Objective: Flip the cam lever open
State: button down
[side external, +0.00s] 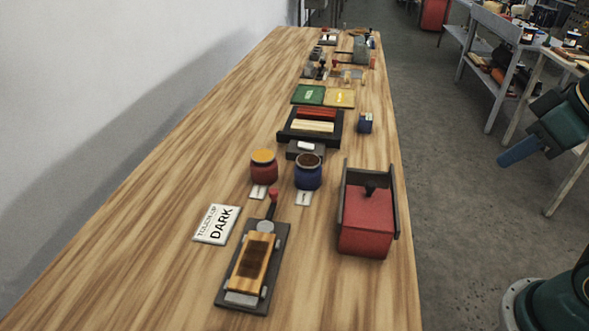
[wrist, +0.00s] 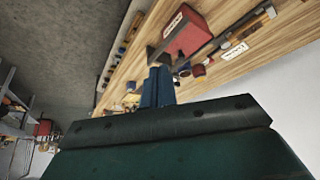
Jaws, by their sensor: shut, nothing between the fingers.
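The cam lever (side external: 271,207) is a short dark arm with a red ball knob. It points away toward the back from a round grey cam at the far end of a dark clamp plate (side external: 225,294). A wooden block (side external: 247,272) with a dark brown patch sits on this plate. My gripper (side external: 502,160) is off the right side of the bench, well away from the lever, with its blue fingers together and empty. In the wrist view my gripper (wrist: 157,72) shows its shut fingers against the bench; the lever is too small there to tell clearly.
A red box (side external: 367,222) with dark side walls stands right of the clamp; it also shows in the wrist view (wrist: 186,36). A red jar (side external: 264,171) and a blue jar (side external: 308,178) stand behind the lever. A DARK card (side external: 216,224) lies left. Bare wood surrounds the clamp's front.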

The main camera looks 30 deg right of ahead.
jog(key=w+a+r+n, duration=0.1)
jog(key=w+a+r, duration=0.1)
jog(key=w, duration=0.4)
jog(key=w+a+r+n, duration=0.1)
jog(key=w+a, duration=0.1)
jog(key=w, duration=0.4)
jog(key=n+g+y, duration=0.3)
jog(key=n, duration=0.4)
send_over(269, 212)
jog(key=w+d, duration=0.1)
jog(key=w, duration=0.3)
notch_tip(269, 212, down, 16)
jog(key=f, duration=0.1)
jog(key=shift+w+r, duration=0.1)
jog(key=shift+r, duration=0.15)
jog(key=shift+f, duration=0.15)
jog(key=x, duration=0.9)
jog(key=shift+w+f, duration=0.15)
jog(key=shift+f, duration=0.15)
jog(key=shift+s+d, duration=1.4)
